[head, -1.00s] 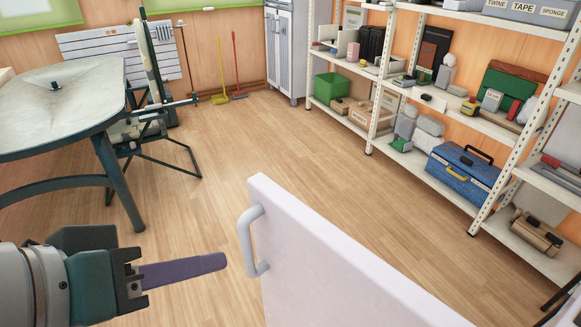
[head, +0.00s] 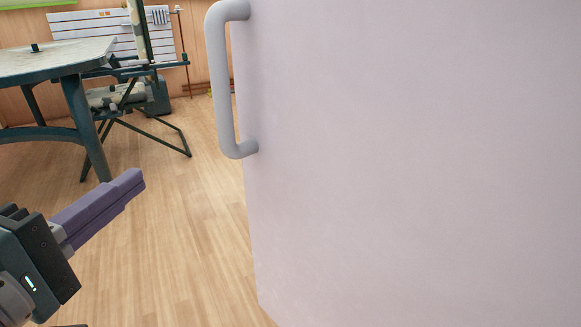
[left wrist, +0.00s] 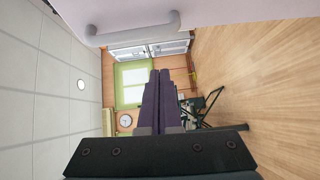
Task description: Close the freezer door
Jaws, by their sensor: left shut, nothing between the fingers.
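The freezer door (head: 410,150) is a large pale panel that fills the right part of the head view. Its grey bar handle (head: 222,85) runs upright along the door's left edge. My left gripper (head: 135,180) is at the lower left, apart from the door and to the left of and below the handle. Its purple fingers are together and hold nothing. In the left wrist view the fingers (left wrist: 158,80) point away from the camera, with the door (left wrist: 120,10) and handle (left wrist: 135,30) across the top. The freezer body is hidden. My right gripper is not in view.
A table (head: 55,60) with dark green legs and a folding chair (head: 135,100) stand at the back left. Bare wooden floor (head: 180,230) lies between my left gripper and the door's edge. The door hides whatever is on the right.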

